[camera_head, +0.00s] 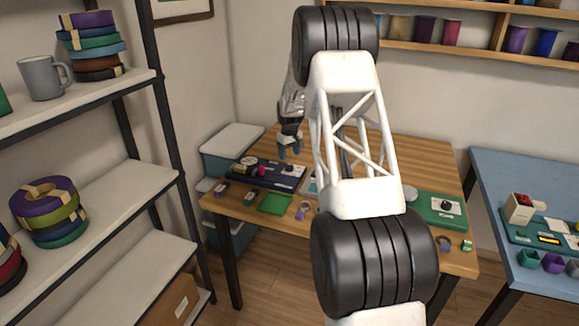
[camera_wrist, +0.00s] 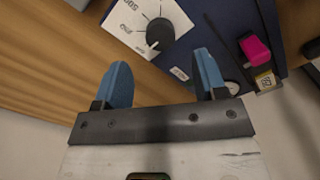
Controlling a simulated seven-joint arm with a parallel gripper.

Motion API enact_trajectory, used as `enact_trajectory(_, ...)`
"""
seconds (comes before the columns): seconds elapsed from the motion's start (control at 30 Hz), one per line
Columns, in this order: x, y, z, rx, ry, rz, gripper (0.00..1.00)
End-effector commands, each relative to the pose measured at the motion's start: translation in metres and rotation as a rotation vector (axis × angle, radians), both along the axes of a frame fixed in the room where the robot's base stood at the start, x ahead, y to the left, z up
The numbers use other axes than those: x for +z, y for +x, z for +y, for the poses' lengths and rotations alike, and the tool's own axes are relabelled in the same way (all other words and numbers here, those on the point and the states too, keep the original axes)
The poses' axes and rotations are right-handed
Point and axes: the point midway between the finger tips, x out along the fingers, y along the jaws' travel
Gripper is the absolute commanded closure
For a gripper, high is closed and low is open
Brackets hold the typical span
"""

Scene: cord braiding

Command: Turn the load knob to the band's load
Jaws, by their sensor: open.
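A round black knob (camera_wrist: 160,34) with a pale pointer line sits on a white printed dial plate (camera_wrist: 118,22) in the wrist view. The plate is on a dark blue panel (camera_wrist: 215,22), which also shows at the left of the wooden table in the head view (camera_head: 238,176). I take this for the load knob; the print is only partly legible. My gripper (camera_wrist: 162,72) is open, its two blue fingers apart and empty. The knob lies just beyond the fingertips, not between them. In the head view my gripper (camera_head: 289,151) hangs over the panel's back edge.
A green panel with another black knob (camera_head: 447,205) stands at the table's right. A green mat (camera_head: 274,203) and small rolls lie along the front edge.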

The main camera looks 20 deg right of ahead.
Motion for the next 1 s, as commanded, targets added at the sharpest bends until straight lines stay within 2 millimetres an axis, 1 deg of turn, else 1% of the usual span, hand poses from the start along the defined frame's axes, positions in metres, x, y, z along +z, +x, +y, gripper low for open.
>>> enact_trajectory(0.3,-0.038,0.000,0.000,0.000,0.001,0.002,0.35)
enact_trajectory(0.5,-0.057,0.000,0.000,0.000,0.001,0.002,0.35)
enact_trajectory(0.67,-0.062,0.000,0.000,0.000,0.001,0.001,0.35)
enact_trajectory(0.93,-0.063,0.000,0.000,0.000,0.000,0.001,0.35)
enact_trajectory(0.97,-0.063,0.000,0.000,0.000,0.000,0.001,0.38)
enact_trajectory(1.0,-0.063,0.000,0.000,0.000,0.000,0.001,0.44)
